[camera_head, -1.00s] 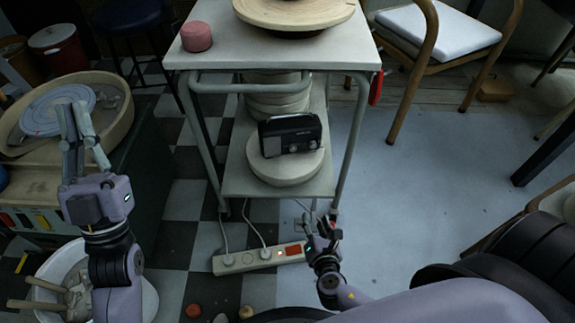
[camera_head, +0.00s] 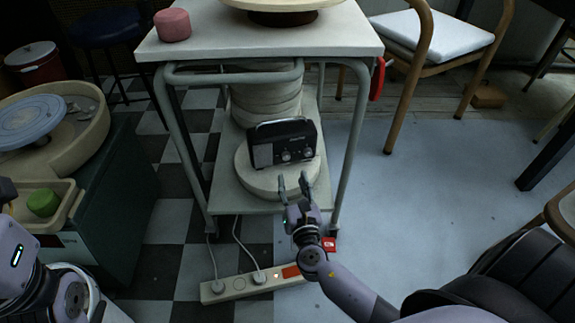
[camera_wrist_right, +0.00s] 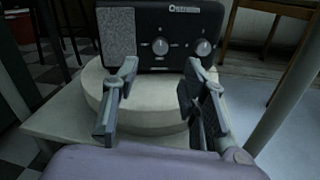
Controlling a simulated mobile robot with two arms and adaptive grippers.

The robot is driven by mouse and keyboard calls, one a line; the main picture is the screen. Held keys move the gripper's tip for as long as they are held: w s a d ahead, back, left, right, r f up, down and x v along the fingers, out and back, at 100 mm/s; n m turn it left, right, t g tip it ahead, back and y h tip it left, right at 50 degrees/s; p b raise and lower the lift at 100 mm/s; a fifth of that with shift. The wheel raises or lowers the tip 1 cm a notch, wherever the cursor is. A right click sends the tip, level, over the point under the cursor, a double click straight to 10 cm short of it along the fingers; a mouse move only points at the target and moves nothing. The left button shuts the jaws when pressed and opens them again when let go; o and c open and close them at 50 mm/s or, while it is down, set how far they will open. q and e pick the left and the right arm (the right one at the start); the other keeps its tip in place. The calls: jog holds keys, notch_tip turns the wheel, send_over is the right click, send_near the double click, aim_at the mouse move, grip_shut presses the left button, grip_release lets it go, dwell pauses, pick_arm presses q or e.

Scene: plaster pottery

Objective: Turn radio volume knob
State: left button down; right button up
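The black radio (camera_head: 282,145) stands upright on a round plaster slab (camera_head: 258,182) on the lower shelf of the trolley. Two silver knobs show on its front: a left knob (camera_wrist_right: 160,46) and a right knob (camera_wrist_right: 203,47). A grey speaker grille is left of them. My right gripper (camera_head: 293,182) is open and empty in front of the radio, below the knobs. In the right wrist view its fingertips (camera_wrist_right: 161,65) are spread apart, with the left knob between and above them; contact is not visible. My left gripper is mostly cut off at the left edge.
The trolley's top (camera_head: 330,32) overhangs the radio, and its metal legs (camera_head: 349,150) flank the shelf. More plaster slabs (camera_head: 265,98) are stacked behind the radio. A power strip (camera_head: 245,287) lies on the floor below.

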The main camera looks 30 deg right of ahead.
aim_at(287, 159)
jog(key=b+x, duration=0.1)
jog(key=x, duration=0.6)
jog(key=shift+w+d, duration=0.1)
jog(key=shift+w, duration=0.25)
jog(key=shift+c, duration=0.2)
grip_shut()
